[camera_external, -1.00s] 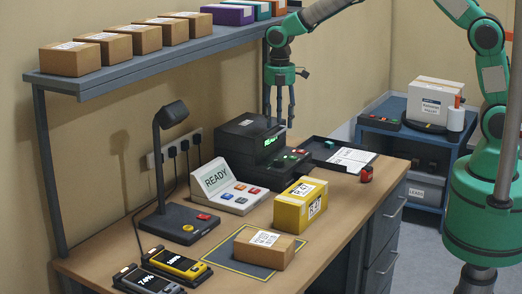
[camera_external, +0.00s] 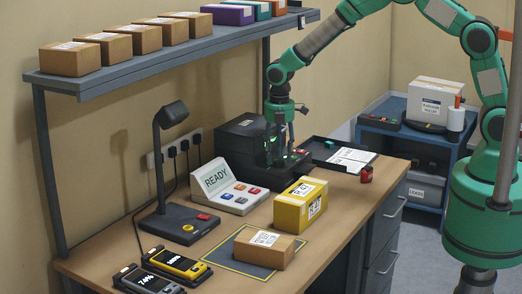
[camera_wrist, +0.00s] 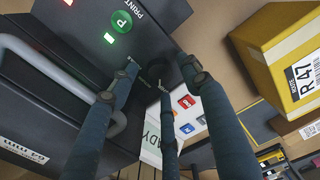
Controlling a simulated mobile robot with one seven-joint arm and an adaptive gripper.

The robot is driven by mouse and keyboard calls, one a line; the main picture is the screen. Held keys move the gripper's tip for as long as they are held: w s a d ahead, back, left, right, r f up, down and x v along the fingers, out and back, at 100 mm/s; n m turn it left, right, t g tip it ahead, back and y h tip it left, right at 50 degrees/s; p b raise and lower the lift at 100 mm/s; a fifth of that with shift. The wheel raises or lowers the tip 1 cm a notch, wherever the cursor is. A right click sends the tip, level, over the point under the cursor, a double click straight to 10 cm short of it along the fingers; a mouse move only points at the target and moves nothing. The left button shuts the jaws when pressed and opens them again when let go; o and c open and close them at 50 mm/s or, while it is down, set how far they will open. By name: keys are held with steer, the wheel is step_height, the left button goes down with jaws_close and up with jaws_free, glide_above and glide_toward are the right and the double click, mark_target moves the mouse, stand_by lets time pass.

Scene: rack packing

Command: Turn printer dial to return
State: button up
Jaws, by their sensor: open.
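The black printer (camera_external: 236,140) stands at the back of the desk. My gripper (camera_external: 280,160) is low over its front control panel, fingers pointing down and spread. In the wrist view the printer (camera_wrist: 60,25) fills the left, with a green round button (camera_wrist: 121,21) marked P under the word PRINT and a small lit green light (camera_wrist: 108,38). My gripper's fingers (camera_wrist: 158,78) are apart around a dark round shape on the panel that looks like the dial; its pointer and most labels are hidden or too small to read. I cannot tell whether the fingers touch it.
A READY console (camera_external: 218,180) with coloured buttons stands just left of the printer's front. A yellow box (camera_external: 291,212) is in front, near a brown box (camera_external: 264,248) on a mat. A black tray (camera_external: 318,148) with papers lies to the right. The shelf (camera_external: 180,58) hangs above.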

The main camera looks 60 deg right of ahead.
steer(key=shift+f, duration=0.55)
steer(key=shift+c, duration=0.2)
steer(key=c, duration=1.1)
steer(key=shift+m, duration=0.3)
steer(key=m, duration=0.8)
steer(key=shift+p, duration=0.4)
